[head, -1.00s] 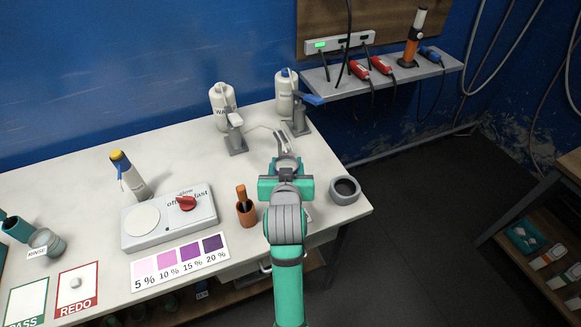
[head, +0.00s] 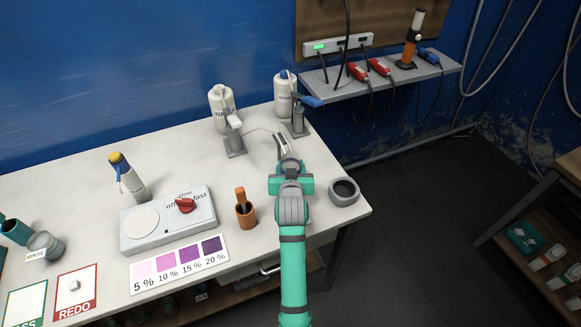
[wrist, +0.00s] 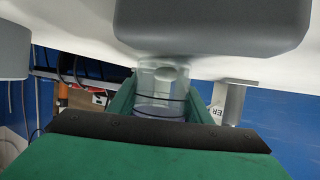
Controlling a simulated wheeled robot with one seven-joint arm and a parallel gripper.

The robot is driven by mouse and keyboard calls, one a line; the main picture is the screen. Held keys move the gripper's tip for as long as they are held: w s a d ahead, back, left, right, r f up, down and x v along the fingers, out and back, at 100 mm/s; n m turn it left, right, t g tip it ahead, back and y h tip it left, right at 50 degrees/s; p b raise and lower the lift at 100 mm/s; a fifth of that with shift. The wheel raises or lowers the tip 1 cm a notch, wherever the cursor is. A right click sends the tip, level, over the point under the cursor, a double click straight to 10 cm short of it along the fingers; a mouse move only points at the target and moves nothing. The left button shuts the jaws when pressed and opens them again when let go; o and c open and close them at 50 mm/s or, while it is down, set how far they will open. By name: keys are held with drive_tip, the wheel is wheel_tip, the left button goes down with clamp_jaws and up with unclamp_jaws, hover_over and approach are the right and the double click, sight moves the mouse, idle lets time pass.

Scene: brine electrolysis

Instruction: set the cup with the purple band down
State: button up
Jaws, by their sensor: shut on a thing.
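The clear cup (wrist: 160,88) shows in the wrist view, upright between the green fingers of my gripper (wrist: 161,95). My gripper is shut on the cup. In the head view my gripper (head: 290,170) is over the right part of the white bench (head: 190,290), near the two metal stands at the back. There my arm hides most of the cup, and I cannot tell whether it touches the bench.
A grey round pot (head: 343,192) stands just right of my gripper. An orange holder (head: 245,213), a hotplate (head: 168,220) and a colour card (head: 180,264) lie to the left. White bottles (head: 221,105) and a metal stand (head: 234,140) are behind.

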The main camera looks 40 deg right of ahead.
drive_tip(key=shift+f, duration=0.35)
drive_tip(key=o, duration=1.2)
drive_tip(key=shift+r, duration=0.1)
drive_tip(key=shift+s+a+r, duration=0.1)
drive_tip(key=shift+a, duration=0.05)
drive_tip(key=v, duration=1.1)
drive_tip(key=shift+s+a, duration=0.2)
drive_tip(key=shift+s, duration=0.05)
